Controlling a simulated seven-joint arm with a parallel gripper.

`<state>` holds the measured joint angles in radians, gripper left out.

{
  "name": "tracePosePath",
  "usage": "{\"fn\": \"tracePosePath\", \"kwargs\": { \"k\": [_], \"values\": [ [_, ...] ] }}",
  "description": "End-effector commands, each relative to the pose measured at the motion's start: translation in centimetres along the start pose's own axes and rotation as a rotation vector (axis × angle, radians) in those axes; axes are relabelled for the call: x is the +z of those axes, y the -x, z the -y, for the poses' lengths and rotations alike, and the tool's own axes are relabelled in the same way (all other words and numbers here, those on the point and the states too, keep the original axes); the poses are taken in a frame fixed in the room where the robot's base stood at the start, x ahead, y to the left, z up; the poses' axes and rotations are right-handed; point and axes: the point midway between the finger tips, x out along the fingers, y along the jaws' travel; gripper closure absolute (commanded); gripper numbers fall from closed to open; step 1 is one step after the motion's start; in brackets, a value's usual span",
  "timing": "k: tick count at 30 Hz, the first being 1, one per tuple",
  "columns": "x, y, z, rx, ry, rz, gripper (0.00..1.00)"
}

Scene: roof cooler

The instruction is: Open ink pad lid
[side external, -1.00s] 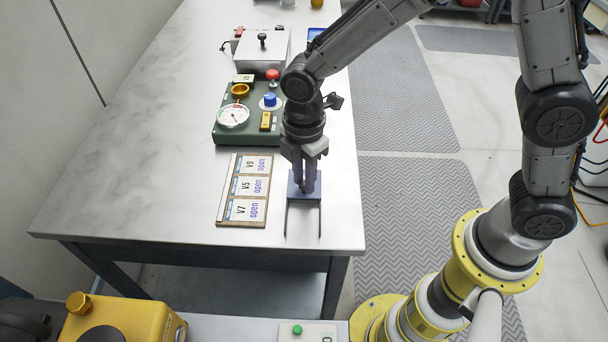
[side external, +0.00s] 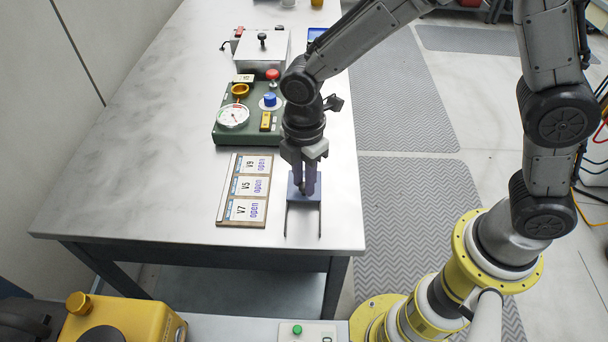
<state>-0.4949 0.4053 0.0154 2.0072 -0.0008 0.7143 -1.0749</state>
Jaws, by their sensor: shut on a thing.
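The ink pad (side external: 315,188) is a small dark blue-violet piece on the table, near its right edge. Two thin dark rails run from it toward the front, with bare tabletop showing between them. My gripper (side external: 304,191) points straight down over the pad. Its fingers are close together and shut at the pad, on what seems to be its lid. The fingers hide the grip point and part of the pad, so I cannot tell how far the lid is lifted or slid.
A board of valve labels (side external: 245,190) lies just left of the pad. A green panel (side external: 222,131) with a gauge and knobs stands behind it, and a grey lidded box (side external: 262,50) farther back. The table (side external: 130,190) is clear at left.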

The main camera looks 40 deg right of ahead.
Motion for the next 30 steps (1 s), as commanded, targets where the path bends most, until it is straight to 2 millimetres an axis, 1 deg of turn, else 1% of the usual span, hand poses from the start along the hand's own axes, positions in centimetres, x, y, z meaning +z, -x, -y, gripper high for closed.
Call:
{"fn": "tracePosePath", "kwargs": {
  "k": [6, 9, 13, 21, 22, 24, 26, 30],
  "values": [
    [-3.2, 0.2, 3.1, 0.002, 0.007, -0.002, 1.00],
    [-4.2, 0.2, 4.2, 0.002, 0.006, -0.002, 1.00],
    [-4.8, 0.1, 4.7, 0.002, 0.002, -0.002, 1.00],
    [-4.8, 0.1, 4.7, 0.002, 0.000, -0.002, 1.00],
    [-4.8, 0.1, 4.7, 0.002, 0.000, -0.002, 0.68],
    [-4.7, 0.1, 4.7, 0.002, 0.000, -0.002, 0.55],
    [-4.7, 0.1, 4.7, 0.001, 0.000, -0.002, 0.44],
    [-4.7, 0.1, 4.7, 0.001, 0.000, -0.001, 0.44]
  ]
}}
